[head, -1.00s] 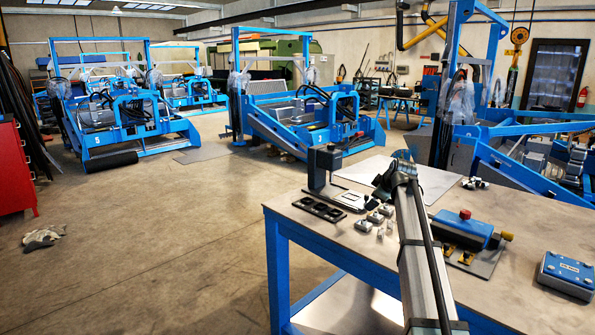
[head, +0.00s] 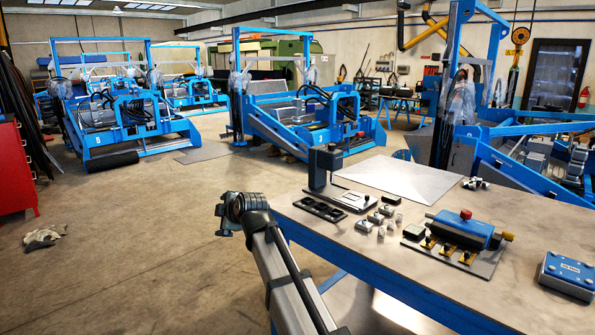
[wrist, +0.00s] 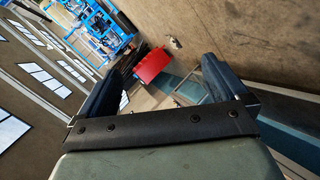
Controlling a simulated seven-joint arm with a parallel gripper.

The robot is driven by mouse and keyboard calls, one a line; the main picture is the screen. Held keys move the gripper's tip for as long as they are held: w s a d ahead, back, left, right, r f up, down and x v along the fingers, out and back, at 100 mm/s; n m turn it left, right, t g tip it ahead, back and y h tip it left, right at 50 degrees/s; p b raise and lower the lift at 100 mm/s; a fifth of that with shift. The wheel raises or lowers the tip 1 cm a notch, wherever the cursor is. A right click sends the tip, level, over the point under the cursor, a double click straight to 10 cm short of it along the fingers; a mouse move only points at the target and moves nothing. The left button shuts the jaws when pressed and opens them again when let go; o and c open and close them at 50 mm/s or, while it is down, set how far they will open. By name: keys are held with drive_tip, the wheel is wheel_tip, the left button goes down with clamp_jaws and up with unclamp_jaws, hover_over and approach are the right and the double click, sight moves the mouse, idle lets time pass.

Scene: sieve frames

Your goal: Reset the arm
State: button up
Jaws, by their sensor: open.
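My gripper (head: 229,213) is off the left edge of the workbench (head: 420,270), over the open floor in the head view. In the wrist view its two dark fingers (wrist: 160,78) stand wide apart with nothing between them. Past the fingers the wrist view shows the floor, a red cabinet (wrist: 153,66) and blue machinery (wrist: 98,30). My arm link runs from the gripper down toward the bottom of the head view and hides part of the bench's left side.
The bench holds a black stand (head: 325,170), a black tray with holes (head: 319,208), several small grey blocks (head: 376,217), a blue fixture with a red knob (head: 464,231) and a blue box (head: 567,273). Blue machines (head: 122,125) stand behind. The floor at left is mostly clear.

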drive_tip(key=s+a+f+n+g+y, duration=0.1)
drive_tip(key=s+a+f+n, duration=0.1)
drive_tip(key=s+a+f, duration=0.65)
drive_tip(key=s+d+f+m+g+h, duration=0.25)
drive_tip(key=d+f, duration=0.35)
drive_tip(key=f, duration=0.4)
drive_tip(key=s+d+f+m+g+h, duration=0.1)
drive_tip(key=d+f+m, duration=0.2)
drive_tip(key=d+f, duration=0.55)
drive_tip(key=s+d+f+m+g+h, duration=0.1)
drive_tip(key=s+d+f+m+h, duration=0.3)
drive_tip(key=f, duration=0.8)
drive_tip(key=s+d+f+m+g, duration=0.2)
drive_tip(key=s+d+f, duration=0.2)
drive_tip(key=d+f, duration=0.35)
drive_tip(key=s+d+f+m+g, duration=0.2)
drive_tip(key=s+d+f, duration=0.2)
drive_tip(key=d+f, duration=0.3)
drive_tip(key=s+d+f+m+g, duration=0.2)
drive_tip(key=s+d+f, duration=0.2)
drive_tip(key=s, duration=0.6)
drive_tip(key=s+d+f+m+g, duration=0.2)
drive_tip(key=s+d+f, duration=0.3)
drive_tip(key=s, duration=0.5)
drive_tip(key=s+d+f+m+g, duration=0.2)
drive_tip(key=s+d+f+m, duration=0.2)
drive_tip(key=s, duration=0.5)
drive_tip(key=shift+s+d+f+g+h, duration=0.15)
drive_tip(key=shift+s+d+g+h, duration=0.2)
drive_tip(key=shift+s, duration=0.05)
